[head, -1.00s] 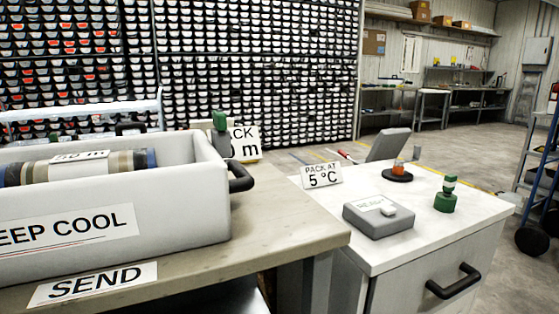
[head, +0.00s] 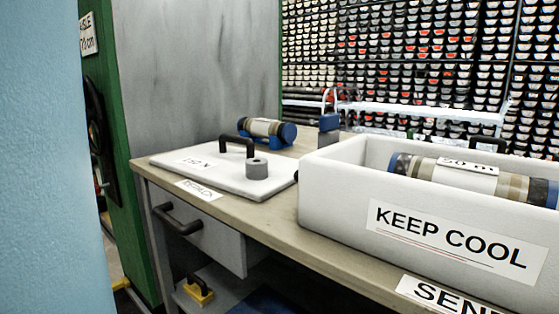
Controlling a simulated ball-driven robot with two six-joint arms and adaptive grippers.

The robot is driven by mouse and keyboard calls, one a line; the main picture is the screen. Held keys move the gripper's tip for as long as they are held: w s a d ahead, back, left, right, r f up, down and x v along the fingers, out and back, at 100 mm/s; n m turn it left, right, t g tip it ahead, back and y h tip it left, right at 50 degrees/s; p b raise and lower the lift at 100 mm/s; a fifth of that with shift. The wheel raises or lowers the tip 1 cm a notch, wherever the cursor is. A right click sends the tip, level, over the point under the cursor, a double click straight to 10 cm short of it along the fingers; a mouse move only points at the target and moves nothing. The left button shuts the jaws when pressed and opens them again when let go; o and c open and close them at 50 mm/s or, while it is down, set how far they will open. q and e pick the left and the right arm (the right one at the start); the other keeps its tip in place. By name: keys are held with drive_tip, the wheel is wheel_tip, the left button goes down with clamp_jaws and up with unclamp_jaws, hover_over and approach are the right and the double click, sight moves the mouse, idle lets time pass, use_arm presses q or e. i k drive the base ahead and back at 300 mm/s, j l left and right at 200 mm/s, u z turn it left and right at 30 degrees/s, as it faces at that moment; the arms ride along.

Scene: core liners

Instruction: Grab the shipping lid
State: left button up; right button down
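The shipping lid (head: 215,183) looks to be the flat white slab on the left part of the bench, with a black arched handle, a small grey cylinder and a label that reads upside down. To its right stands the open white shipping box (head: 335,203) marked KEEP COOL. A core liner (head: 430,172) with a paper label lies inside the box. Neither gripper shows in the head view.
The wooden bench (head: 285,235) has a drawer (head: 200,230) below the lid. Another core section (head: 267,130) in blue holders lies behind the lid. A pale blue surface (head: 50,160) fills the near left. A grey-and-green cabinet (head: 195,70) stands behind the bench's left end.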

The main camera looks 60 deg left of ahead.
sight(248, 174)
drive_tip(key=u, duration=2.15)
drive_tip(key=j, duration=0.15)
drive_tip(key=i, duration=0.05)
